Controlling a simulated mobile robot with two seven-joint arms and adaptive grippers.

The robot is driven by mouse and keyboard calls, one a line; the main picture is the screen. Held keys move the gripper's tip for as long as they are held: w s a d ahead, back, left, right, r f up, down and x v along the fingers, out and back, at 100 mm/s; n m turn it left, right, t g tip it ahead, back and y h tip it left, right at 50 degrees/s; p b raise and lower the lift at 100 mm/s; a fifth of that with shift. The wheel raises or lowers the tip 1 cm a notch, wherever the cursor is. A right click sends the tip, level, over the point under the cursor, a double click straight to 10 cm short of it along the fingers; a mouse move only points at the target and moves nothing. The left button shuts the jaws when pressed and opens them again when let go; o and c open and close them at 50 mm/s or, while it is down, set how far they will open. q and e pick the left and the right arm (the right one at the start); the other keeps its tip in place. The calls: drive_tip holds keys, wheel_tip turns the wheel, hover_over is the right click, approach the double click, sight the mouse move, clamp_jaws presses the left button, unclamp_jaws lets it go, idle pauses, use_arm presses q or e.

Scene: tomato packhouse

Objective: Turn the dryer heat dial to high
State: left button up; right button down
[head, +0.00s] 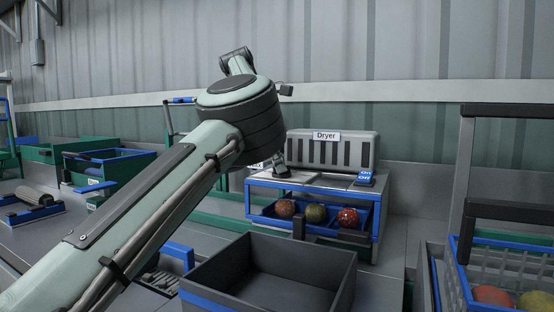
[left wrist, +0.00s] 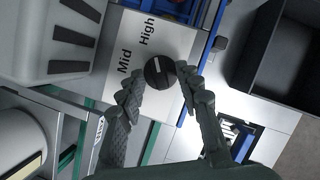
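The dryer (head: 358,148) is a grey slatted box labelled "Dryer" on a blue-framed table. Its round black heat dial (left wrist: 160,72) with a white mark shows in the left wrist view, on a pale panel (left wrist: 178,38) lettered "Mid" and "High". Any lower label is hidden. My left gripper (left wrist: 158,80) is open, its two dark fingers on either side of the dial. I cannot tell whether they touch it. In the head view my left gripper (head: 281,164) is at the dryer's front left, and the dial is hidden there. My right gripper is not in view.
A blue On/Off switch (head: 366,177) is at the table's right. A blue tray (head: 263,219) of tomatoes sits below. An open dark bin (head: 225,269) stands in front. A crate (head: 459,285) with tomatoes and tall dark handles is at the right.

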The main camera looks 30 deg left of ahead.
use_arm(q)
drive_tip(key=v, duration=0.7)
drive_tip(key=shift+r, duration=0.3)
drive_tip(key=shift+s, duration=0.1)
idle(0.3)
